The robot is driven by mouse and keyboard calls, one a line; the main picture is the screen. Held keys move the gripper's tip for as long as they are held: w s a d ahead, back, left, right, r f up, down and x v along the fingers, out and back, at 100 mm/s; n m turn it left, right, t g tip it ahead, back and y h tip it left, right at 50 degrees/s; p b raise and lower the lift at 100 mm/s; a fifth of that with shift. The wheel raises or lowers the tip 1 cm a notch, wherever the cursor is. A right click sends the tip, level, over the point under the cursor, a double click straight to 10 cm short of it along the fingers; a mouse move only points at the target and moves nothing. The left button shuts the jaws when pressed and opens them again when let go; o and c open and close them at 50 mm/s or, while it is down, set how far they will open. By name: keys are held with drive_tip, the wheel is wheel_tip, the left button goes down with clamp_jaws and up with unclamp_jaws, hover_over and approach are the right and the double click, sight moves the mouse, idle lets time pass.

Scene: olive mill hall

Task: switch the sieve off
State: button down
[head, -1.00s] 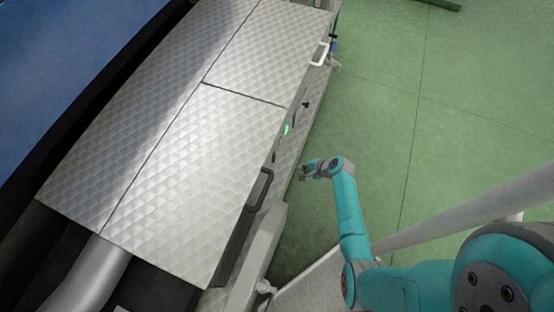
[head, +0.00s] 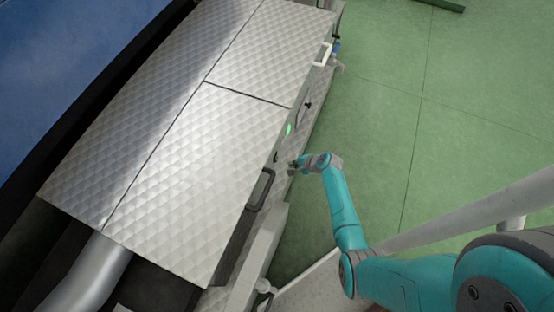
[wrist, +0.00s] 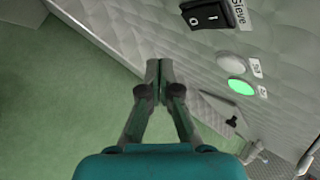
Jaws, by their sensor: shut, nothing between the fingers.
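A black rocker switch (wrist: 207,14) with O and I marks sits on the quilted metal side panel, at the top of the wrist view. The label beside it reads "Sieve" (wrist: 240,14). I cannot tell which side of the rocker is pressed in. Below it are a white unlit button or lamp (wrist: 229,60) and a glowing green one (wrist: 237,87); the green one also shows in the head view (head: 289,129). My gripper (wrist: 158,70) is shut and empty, its fingertips together below and left of the switch. In the head view my gripper (head: 291,168) is close beside the machine's side.
A black knob (wrist: 232,121) sits lower on the panel. The machine's quilted metal cover (head: 190,140) fills the left of the head view, with a black handle (head: 261,189) and a pale handle (head: 321,54) on its side. The green floor (head: 390,110) at right is open.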

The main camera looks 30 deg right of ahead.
drive_tip(key=shift+w+a+f, duration=0.15)
drive_tip(key=shift+w+a, duration=0.35)
drive_tip(key=shift+w, duration=0.3)
drive_tip(key=shift+w+a+f, duration=0.1)
drive_tip(key=shift+w+a, duration=0.4)
drive_tip(key=shift+w, duration=0.25)
idle(0.4)
drive_tip(key=shift+w+a, duration=0.25)
drive_tip(key=shift+w, duration=0.05)
drive_tip(key=shift+w+a, duration=0.15)
drive_tip(key=shift+w, duration=0.1)
idle(0.7)
drive_tip(key=shift+s+d, duration=0.4)
drive_tip(key=shift+s, duration=0.2)
idle(0.4)
drive_tip(key=shift+s+d+r, duration=0.1)
drive_tip(key=shift+s+d, duration=0.35)
drive_tip(key=shift+s, duration=0.25)
drive_tip(key=shift+s+d+r, duration=0.15)
drive_tip(key=shift+s+d, duration=0.3)
drive_tip(key=shift+s, duration=0.25)
drive_tip(key=shift+s+d+r, duration=0.1)
drive_tip(key=shift+s+d, duration=0.35)
drive_tip(key=shift+s, duration=0.25)
